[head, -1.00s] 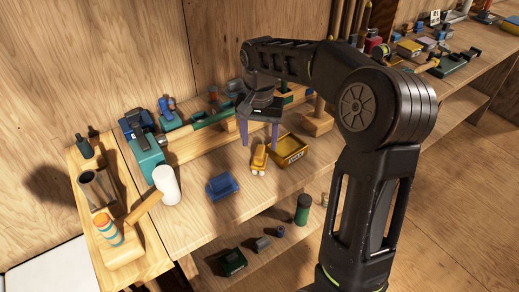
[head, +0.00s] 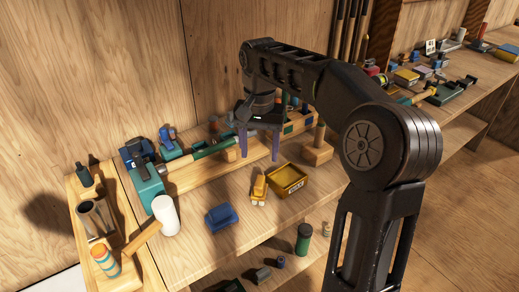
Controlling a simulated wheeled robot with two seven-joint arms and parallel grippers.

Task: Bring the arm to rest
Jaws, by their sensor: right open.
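My right arm (head: 375,150) comes in from the lower right and arches over the workbench. My right gripper (head: 259,147) points down, open, with its two purple-grey fingers apart and nothing seen between them. It hangs above the bench near a green rod (head: 210,149) on a wooden rack. A yellow open box (head: 288,181) and a small yellow item (head: 259,189) lie in front of it on the bench, apart from the fingers. My left gripper is not in view.
A blue item (head: 221,217) and a white-headed mallet (head: 164,214) lie on the bench (head: 190,255). A wooden side tray (head: 121,283) holds cylinders at left. A wooden block (head: 317,154) stands right of the gripper. A lower shelf holds a green cylinder (head: 303,239).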

